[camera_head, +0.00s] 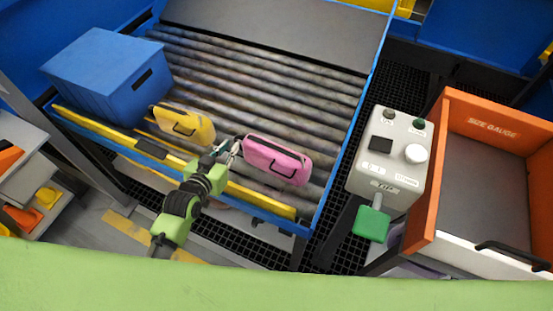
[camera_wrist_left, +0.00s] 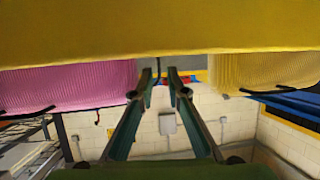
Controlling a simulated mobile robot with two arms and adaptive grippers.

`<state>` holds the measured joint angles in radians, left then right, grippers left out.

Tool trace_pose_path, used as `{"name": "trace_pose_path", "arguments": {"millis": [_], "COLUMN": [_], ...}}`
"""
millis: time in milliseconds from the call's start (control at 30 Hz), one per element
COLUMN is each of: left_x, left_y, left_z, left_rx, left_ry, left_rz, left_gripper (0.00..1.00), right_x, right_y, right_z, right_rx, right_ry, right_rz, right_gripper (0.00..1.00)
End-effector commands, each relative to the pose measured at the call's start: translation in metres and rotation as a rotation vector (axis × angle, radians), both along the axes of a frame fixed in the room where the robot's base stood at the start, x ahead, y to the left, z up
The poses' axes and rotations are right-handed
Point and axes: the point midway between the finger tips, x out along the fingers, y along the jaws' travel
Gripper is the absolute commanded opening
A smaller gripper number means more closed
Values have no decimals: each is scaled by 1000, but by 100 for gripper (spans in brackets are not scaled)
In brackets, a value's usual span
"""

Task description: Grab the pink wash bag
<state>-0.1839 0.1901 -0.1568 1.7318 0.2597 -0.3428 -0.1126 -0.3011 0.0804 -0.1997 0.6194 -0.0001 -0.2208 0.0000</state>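The pink wash bag (camera_head: 277,160) lies on the rollers near the front edge of the conveyor, with a dark handle on its front side. My left gripper (camera_head: 231,148) is just left of it, between it and a yellow bag (camera_head: 183,124). Its fingers are apart with nothing between them. In the left wrist view the left gripper (camera_wrist_left: 161,80) also shows its fingers apart. There the pink wash bag (camera_wrist_left: 75,86) is on the left and the yellow bag (camera_wrist_left: 265,72) on the right. Whether a finger touches the pink bag is unclear. My right gripper is not in view.
A yellow rail (camera_head: 262,196) runs along the conveyor's front edge; a large yellow band fills the top of the wrist view. A blue crate (camera_head: 98,76) stands at the left. A grey control box (camera_head: 389,152) and an orange size gauge (camera_head: 433,165) stand right. The rollers behind the bags are clear.

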Motion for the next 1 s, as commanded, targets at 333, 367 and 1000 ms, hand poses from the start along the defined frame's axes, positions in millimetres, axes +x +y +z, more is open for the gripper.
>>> {"name": "trace_pose_path", "arguments": {"millis": [333,367,1000], "left_x": [38,41,47], "left_y": [-11,-11,-13], "left_z": [-15,-16,-17], "left_rx": [-1,-2,-4], "left_ry": [-1,-2,-3], "left_rz": [-1,-1,1], "left_gripper": [14,14,0], "right_x": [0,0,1], "right_y": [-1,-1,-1], "right_z": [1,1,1], "right_rx": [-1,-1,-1], "right_ry": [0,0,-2], "right_rz": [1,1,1], "right_gripper": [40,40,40]}}
